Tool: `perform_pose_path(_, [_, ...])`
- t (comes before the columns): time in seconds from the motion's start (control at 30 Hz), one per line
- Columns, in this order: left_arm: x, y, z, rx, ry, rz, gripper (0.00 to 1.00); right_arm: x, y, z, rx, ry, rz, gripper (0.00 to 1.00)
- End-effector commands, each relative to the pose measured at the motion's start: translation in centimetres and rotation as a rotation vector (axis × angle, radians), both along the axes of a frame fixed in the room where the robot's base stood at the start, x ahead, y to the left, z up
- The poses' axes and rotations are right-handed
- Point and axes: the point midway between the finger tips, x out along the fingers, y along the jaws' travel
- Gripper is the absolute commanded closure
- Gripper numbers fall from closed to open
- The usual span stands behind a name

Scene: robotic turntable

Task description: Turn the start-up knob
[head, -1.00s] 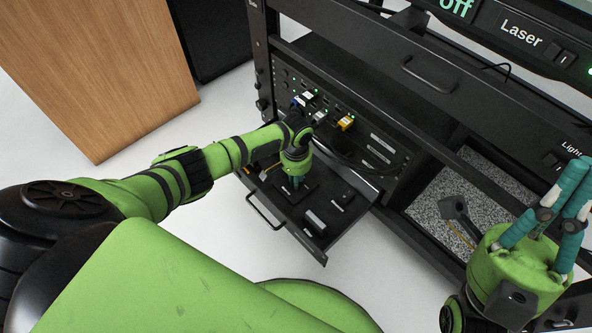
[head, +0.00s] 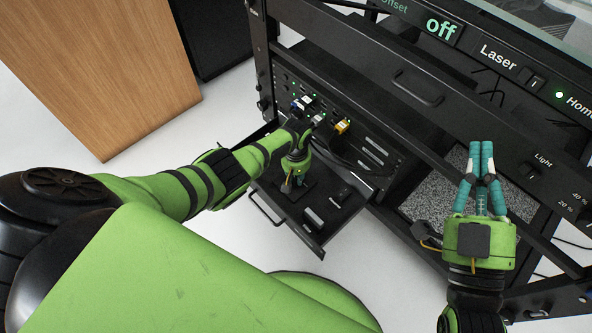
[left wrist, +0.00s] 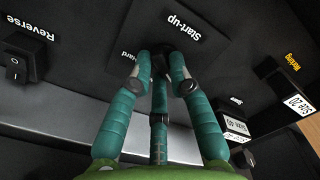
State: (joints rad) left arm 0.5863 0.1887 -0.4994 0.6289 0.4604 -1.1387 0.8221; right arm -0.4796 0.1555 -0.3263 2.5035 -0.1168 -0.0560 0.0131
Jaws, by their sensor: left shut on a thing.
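The start-up knob (left wrist: 160,62) is a small dark knob below the upside-down "Start-up" label (left wrist: 181,27) in the left wrist view. My left gripper (left wrist: 161,66) has its teal fingers closed around this knob, which they mostly hide. In the head view my left gripper (head: 292,182) points down onto the pulled-out black drawer (head: 318,234), and the knob is hidden there. My right gripper (head: 481,147) is raised at the right in front of the rack, its fingertips close together, with nothing seen between them. Whether they touch is unclear.
A switch labelled "Reverse" (left wrist: 17,62) and a block marked "Size 20" (left wrist: 291,93) flank the knob on the panel. The black rack (head: 420,88) rises behind the drawer. A wooden cabinet (head: 100,70) stands at the left, with clear white floor before it.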

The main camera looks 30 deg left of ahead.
Motion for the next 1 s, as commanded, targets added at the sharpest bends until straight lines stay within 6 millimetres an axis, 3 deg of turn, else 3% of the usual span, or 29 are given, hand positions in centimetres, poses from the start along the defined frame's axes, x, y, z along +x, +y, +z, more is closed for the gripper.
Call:
perform_pose_path(0.2, [0.0, 0.06, -0.02, 0.001, 0.0, 0.038, 1.0, 0.45, -0.22, -0.97, -0.015, 0.052, -0.01, 1.0])
perform_pose_path(0.6, [0.07, 0.12, -0.02, 0.002, -0.002, 0.046, 1.0, 0.49, -0.24, -1.11, -0.016, 0.058, -0.011, 1.0])
perform_pose_path(0.63, [0.07, 0.12, -0.02, 0.002, -0.002, 0.046, 0.72, 0.49, -0.24, -1.11, -0.016, 0.058, -0.011, 1.0])
perform_pose_path(0.67, [0.08, 0.13, -0.01, 0.002, -0.002, 0.046, 0.6, 0.49, -0.24, -1.1, -0.016, 0.058, -0.011, 1.0])
perform_pose_path(0.7, [0.08, 0.13, -0.01, 0.002, -0.002, 0.046, 0.56, 0.49, -0.25, -1.1, -0.016, 0.057, -0.011, 1.0])
perform_pose_path(1.0, [0.08, 0.08, 0.04, 0.001, -0.002, 0.043, 0.56, 0.5, -0.21, -1.09, -0.016, 0.057, -0.011, 1.0])
